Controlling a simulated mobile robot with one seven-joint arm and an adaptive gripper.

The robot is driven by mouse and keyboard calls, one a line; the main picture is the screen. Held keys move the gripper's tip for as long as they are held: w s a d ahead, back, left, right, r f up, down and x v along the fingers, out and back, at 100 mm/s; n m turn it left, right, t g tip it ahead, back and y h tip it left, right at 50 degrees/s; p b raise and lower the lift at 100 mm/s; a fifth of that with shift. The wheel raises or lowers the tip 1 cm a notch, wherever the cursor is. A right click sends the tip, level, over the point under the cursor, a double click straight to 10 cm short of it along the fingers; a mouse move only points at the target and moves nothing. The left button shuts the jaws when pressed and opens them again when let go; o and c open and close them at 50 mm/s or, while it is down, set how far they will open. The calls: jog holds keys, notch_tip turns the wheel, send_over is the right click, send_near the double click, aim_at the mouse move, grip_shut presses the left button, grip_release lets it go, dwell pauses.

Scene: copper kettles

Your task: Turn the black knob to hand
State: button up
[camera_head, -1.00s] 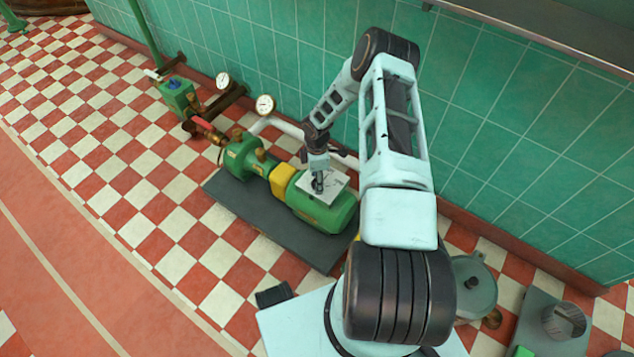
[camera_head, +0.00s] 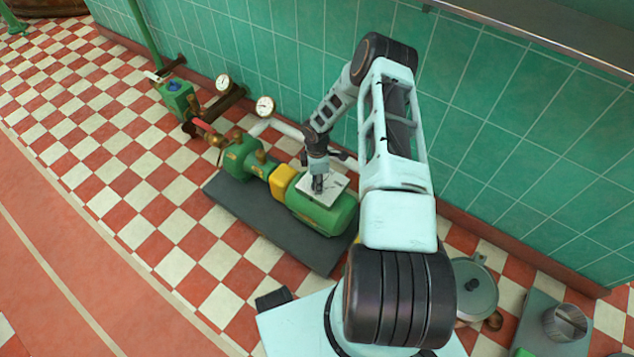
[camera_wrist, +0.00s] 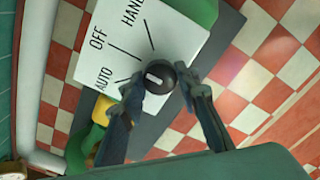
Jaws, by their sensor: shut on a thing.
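The black knob (camera_wrist: 159,77) is round with a pale bar on its face, which lies roughly sideways in the wrist view. It sits on a white plate (camera_wrist: 135,38) marked AUTO, OFF and HAND, each with a line. I cannot tell for certain which line the bar meets. The plate also shows on top of the green motor (camera_head: 327,214) in the head view. My gripper (camera_wrist: 161,82) has one finger on either side of the knob and is shut on it. In the head view my gripper (camera_head: 318,184) points down at the plate and hides the knob.
The motor and yellow coupling (camera_head: 282,180) stand on a dark base slab (camera_head: 262,222). A pressure gauge (camera_head: 265,106) and pipes run behind, along the green tiled wall. A red-handled valve (camera_head: 205,127) is at the left. The checkered floor in front is open.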

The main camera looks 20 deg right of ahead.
jog(key=m+b, duration=0.2)
jog(key=m, duration=0.2)
jog(key=shift+f+m, duration=0.1)
jog(key=shift+m, duration=0.2)
jog(key=shift+m+b, duration=0.65)
jog(key=shift+m, duration=1.45)
jog(key=o, duration=1.2)
jog(key=shift+c, duration=0.2)
jog(key=shift+r, duration=0.2)
notch_tip(320, 180, up, 12)
